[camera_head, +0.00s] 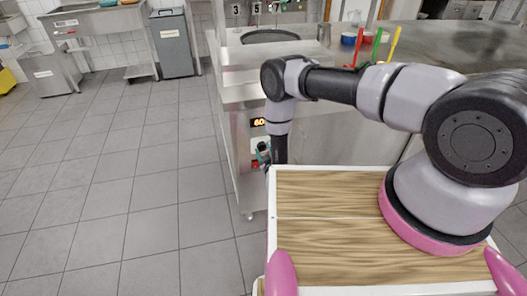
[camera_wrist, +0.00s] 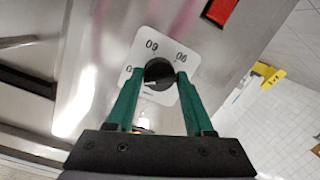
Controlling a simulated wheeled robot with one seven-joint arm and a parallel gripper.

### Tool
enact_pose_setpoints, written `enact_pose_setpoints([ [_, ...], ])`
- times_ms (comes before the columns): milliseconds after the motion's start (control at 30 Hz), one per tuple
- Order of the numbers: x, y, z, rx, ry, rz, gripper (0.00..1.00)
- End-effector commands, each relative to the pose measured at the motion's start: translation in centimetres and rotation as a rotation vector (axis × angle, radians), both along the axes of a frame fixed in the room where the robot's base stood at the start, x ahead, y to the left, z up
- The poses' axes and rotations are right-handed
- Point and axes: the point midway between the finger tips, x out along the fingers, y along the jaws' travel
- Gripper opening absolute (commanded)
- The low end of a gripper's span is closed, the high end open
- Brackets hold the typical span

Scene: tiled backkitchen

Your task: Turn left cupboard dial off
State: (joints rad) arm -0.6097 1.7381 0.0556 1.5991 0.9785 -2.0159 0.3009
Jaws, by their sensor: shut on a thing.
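The dial (camera_wrist: 158,70) is a round black knob on a white plate (camera_wrist: 146,46) with printed numbers, on a steel cupboard front. My gripper (camera_wrist: 160,76) has green fingers, one on each side of the knob, and is shut on it. The pointer's exact setting is hard to read. In the head view my gripper (camera_head: 263,153) is low at the steel front (camera_head: 240,152), below a lit orange display (camera_head: 258,122) that seems to read 60. There the arm and fingers mostly hide the knob.
A red switch (camera_wrist: 220,11) sits on the same panel near the dial. The tiled floor (camera_head: 130,200) left of the cupboard is clear. A grey bin (camera_head: 172,45) and a steel sink unit (camera_head: 100,22) stand at the back left.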

Motion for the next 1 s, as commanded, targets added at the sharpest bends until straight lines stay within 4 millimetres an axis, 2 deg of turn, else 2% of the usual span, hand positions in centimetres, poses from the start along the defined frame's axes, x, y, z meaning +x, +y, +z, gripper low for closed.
enact_pose_setpoints([
  [700, -0.01, 0.05, 0.03, -0.649, -0.188, -0.002, 0.00],
  [1000, 0.04, 0.10, 0.04, -0.853, -0.248, -0.003, 0.00],
])
